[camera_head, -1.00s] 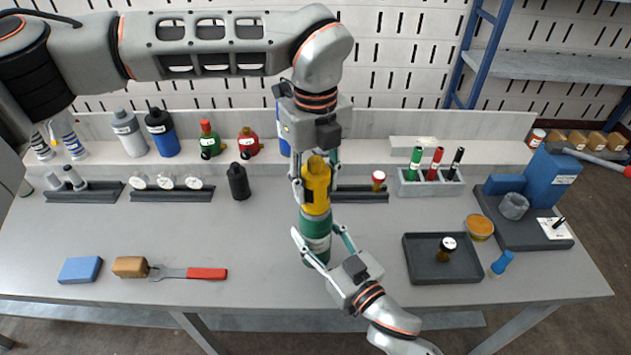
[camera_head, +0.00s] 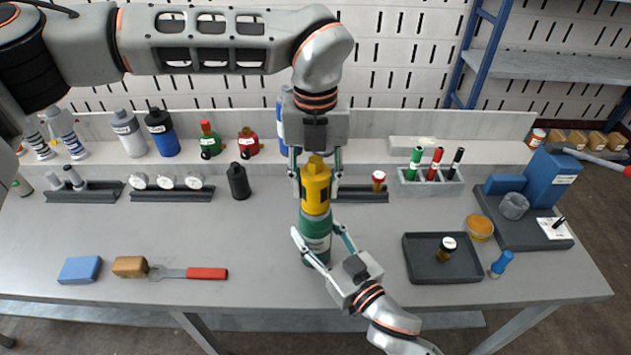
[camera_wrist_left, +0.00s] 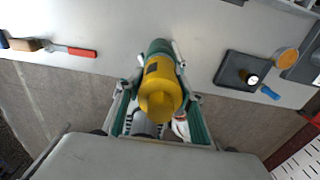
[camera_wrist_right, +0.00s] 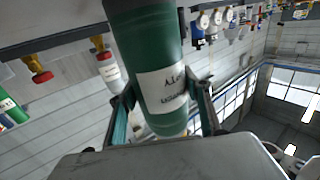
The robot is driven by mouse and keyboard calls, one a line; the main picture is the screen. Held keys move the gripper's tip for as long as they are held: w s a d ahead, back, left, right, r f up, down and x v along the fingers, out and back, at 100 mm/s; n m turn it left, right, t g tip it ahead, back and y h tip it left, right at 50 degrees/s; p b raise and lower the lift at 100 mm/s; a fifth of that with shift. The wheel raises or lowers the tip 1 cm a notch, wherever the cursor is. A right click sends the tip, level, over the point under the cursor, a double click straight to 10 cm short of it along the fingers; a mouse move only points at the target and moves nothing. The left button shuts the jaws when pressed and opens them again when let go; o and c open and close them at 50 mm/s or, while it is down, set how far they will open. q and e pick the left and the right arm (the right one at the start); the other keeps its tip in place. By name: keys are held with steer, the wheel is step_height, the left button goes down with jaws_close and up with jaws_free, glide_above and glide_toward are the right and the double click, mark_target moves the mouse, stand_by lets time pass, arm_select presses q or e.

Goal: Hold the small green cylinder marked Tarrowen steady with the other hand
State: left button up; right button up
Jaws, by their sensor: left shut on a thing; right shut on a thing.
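A green cylinder (camera_head: 316,225) with a white label stands upright at the middle of the table. Its label shows in the right wrist view (camera_wrist_right: 150,40), but I cannot read the full name. A yellow piece (camera_head: 314,190) with a narrower top sits on its upper end; I cannot tell how they are joined. My right gripper (camera_head: 317,236) is shut around the green cylinder from the front right. My left gripper (camera_head: 316,178) points down from above and is shut on the yellow piece, which also shows in the left wrist view (camera_wrist_left: 160,90).
A black bottle (camera_head: 238,181) stands behind to the left. A dark tray (camera_head: 420,272) with a small bottle is to the right. A red-handled tool (camera_head: 206,273) and a blue block (camera_head: 80,269) lie at the front left.

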arm_select(q)
steer(key=m, duration=0.6)
stand_by(0.3)
steer(key=m, duration=0.6)
steer(key=shift+f, duration=0.1)
steer(key=o, duration=1.3)
steer(key=shift+c, duration=0.2)
